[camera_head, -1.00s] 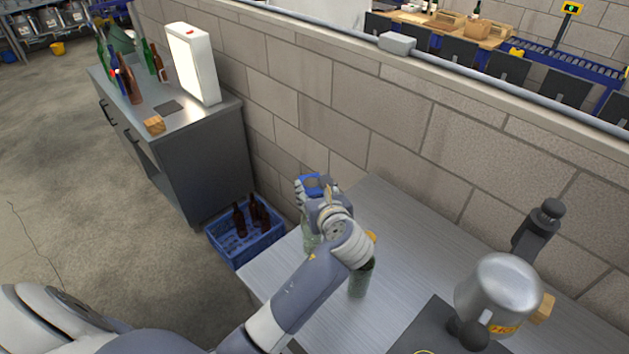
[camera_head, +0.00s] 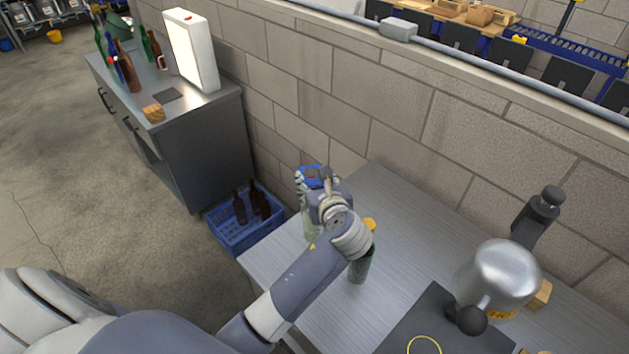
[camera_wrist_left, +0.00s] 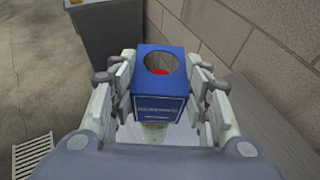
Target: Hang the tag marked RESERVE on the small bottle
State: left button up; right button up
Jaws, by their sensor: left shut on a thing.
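A blue tag (camera_wrist_left: 160,108) with a round hole in its upper face is held between the fingers of my left gripper (camera_wrist_left: 160,88). Its pale lettering is too small to read. Something red shows through the hole; I cannot tell whether it is a bottle top. In the head view the tag (camera_head: 316,172) shows at the tip of my left gripper (camera_head: 315,182). A pale green bottle (camera_head: 309,231) stands just below the gripper, partly hidden by it. A darker green bottle (camera_head: 358,270) stands close by, partly behind my wrist. My right gripper is not in view.
The grey metal table (camera_head: 395,215) runs along a block wall (camera_head: 380,110). A silver vessel (camera_head: 500,270) and a dark mat (camera_head: 430,325) are at the right. A blue crate (camera_head: 248,236) with brown bottles stands on the floor beyond the table's left edge.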

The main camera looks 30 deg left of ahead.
pick_arm(q)
jog(key=shift+f, duration=0.4)
jog(key=shift+f, duration=0.2)
dwell(0.3)
jog(key=shift+f, duration=0.3)
jog(key=shift+f, duration=0.3)
jog(key=shift+f, duration=0.25)
dwell(0.4)
jog(key=shift+f, duration=0.3)
jog(key=shift+f, duration=0.2)
jog(key=shift+f, duration=0.35)
jog(key=shift+f, duration=0.6)
dwell(0.5)
